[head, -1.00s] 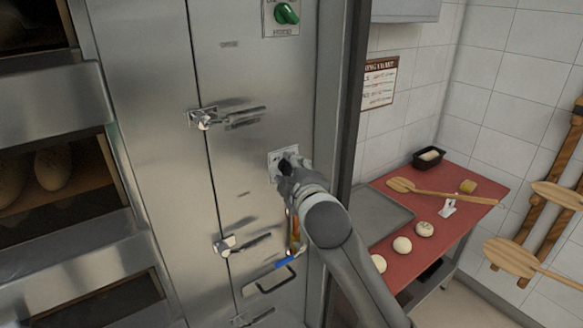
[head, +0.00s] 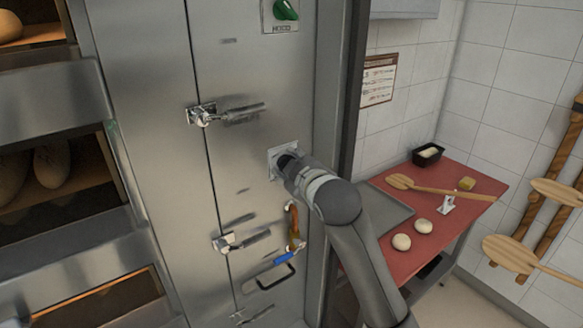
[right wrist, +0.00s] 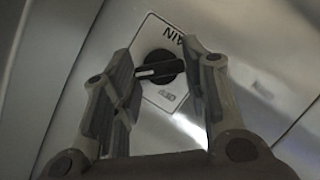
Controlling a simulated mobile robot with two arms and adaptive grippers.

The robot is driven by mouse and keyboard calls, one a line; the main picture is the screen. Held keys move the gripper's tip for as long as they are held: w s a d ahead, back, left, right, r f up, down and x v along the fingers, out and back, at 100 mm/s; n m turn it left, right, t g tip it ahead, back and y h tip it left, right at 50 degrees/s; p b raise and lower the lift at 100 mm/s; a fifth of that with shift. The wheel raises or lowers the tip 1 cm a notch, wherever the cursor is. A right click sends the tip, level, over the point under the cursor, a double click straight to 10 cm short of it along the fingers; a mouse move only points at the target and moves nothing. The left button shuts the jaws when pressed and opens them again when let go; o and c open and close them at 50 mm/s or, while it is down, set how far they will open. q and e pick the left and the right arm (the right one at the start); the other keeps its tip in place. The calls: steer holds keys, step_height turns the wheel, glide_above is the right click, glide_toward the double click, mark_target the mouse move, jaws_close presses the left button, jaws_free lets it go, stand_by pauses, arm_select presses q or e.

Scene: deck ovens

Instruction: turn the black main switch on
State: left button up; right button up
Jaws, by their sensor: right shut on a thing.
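The black main switch (right wrist: 158,70) is a round knob with a bar grip and a pale pointer line. It sits on a light plate (right wrist: 163,28) lettered MAIN, which appears turned in the right wrist view. My right gripper (right wrist: 157,54) has one finger on each side of the knob and is shut on it. In the head view, my right gripper (head: 288,166) is against the steel panel at the switch plate (head: 272,165) and hides the knob. My left gripper is not in view.
A green switch (head: 286,10) is higher on the panel. Door latches (head: 203,115) and an orange-and-blue handle (head: 293,225) stick out nearby. Lit oven chambers (head: 50,180) are at left. A red-topped table (head: 450,215) with dough balls and a wooden peel stands at right.

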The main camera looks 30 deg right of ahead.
steer(key=shift+f, duration=0.1)
steer(key=o, duration=1)
steer(key=v, duration=0.7)
steer(key=shift+s, duration=0.2)
steer(key=shift+a, duration=0.1)
